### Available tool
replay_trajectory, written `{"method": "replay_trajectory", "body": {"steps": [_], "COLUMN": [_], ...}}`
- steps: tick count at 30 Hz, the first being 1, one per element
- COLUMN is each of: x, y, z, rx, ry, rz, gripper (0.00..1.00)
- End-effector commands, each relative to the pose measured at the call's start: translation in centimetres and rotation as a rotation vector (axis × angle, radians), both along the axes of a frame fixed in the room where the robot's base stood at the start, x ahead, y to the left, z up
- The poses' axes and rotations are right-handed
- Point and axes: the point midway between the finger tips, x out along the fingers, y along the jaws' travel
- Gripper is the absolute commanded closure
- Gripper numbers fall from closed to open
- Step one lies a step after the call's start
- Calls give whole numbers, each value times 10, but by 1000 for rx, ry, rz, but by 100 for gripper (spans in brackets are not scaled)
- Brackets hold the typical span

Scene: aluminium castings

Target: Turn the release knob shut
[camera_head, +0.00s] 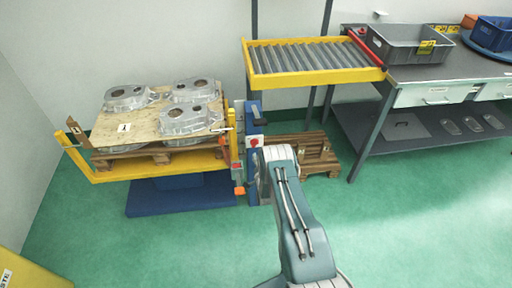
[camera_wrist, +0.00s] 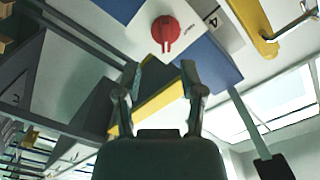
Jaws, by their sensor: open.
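The release knob (camera_head: 255,142) is small and red, on a white plate on the blue post (camera_head: 254,125) right of the casting pallet. In the wrist view the red knob (camera_wrist: 165,30) is at the upper middle, on a white label plate (camera_wrist: 205,35) with printed marks, one like a "4". My gripper (camera_wrist: 160,68) is open, with nothing visible between its fingers but background. The knob shows just beyond the fingertips and appears apart from them. In the head view my gripper is mostly hidden behind my arm, close to the post.
Castings (camera_head: 188,119) sit on a wooden board (camera_head: 125,131) in a yellow frame (camera_head: 110,176) at left. A roller conveyor (camera_head: 310,62) and a workbench (camera_head: 450,70) with a grey crate (camera_head: 405,45) stand at right. A wooden pallet (camera_head: 325,160) lies behind my arm. The right floor is clear.

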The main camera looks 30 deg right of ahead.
Motion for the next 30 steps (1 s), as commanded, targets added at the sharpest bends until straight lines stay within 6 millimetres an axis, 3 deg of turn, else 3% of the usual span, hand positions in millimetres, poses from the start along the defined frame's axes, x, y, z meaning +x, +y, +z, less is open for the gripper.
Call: {"method": "replay_trajectory", "body": {"steps": [3,13,27,29,30], "x": [21,58,68,68,68], "y": [-6,-18,-21,-21,-21], "z": [6,5,5,5,5], "rx": [-3,-3,-2,-2,-2], "ry": [-11,-9,-6,-7,-7], "rz": [0,1,1,0,0], "gripper": [49,49,49,71,89]}}
